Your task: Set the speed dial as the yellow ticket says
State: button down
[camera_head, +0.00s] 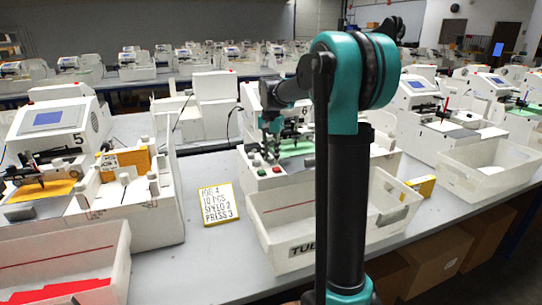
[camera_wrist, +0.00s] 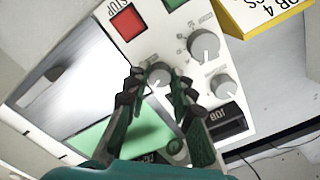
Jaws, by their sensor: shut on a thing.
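My gripper (camera_wrist: 159,78) is closed around a small grey knob (camera_wrist: 157,73) on a white plotter's control panel. Two more grey dials are beside it: a larger one (camera_wrist: 203,45) with marks around it and another (camera_wrist: 224,86). I cannot read which is the speed dial. In the head view my gripper (camera_head: 271,150) is low over the middle plotter (camera_head: 265,183), and the held knob is hidden. The yellow-edged ticket (camera_head: 218,203) lies left of this plotter. It seems to read "JOB 4, 10 PCS, STYLO 2, PRESS 3". Its corner (camera_wrist: 262,20) shows in the wrist view.
A red STOP button (camera_wrist: 127,22) and a green button (camera_wrist: 172,3) are close to the fingers. A green sheet (camera_wrist: 85,143) lies beside the panel. A white bin (camera_head: 290,247) stands in front of the plotter. Another plotter (camera_head: 48,128) is at left. Bare table surrounds the ticket.

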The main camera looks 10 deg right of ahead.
aim_at(271, 158)
jog(key=shift+n, duration=0.3)
jog(key=n, duration=0.4)
jog(key=shift+n, duration=2)
jog(key=c, duration=1.3)
grip_release()
jog(key=shift+r, duration=0.15)
notch_tip(271, 158, up, 12)
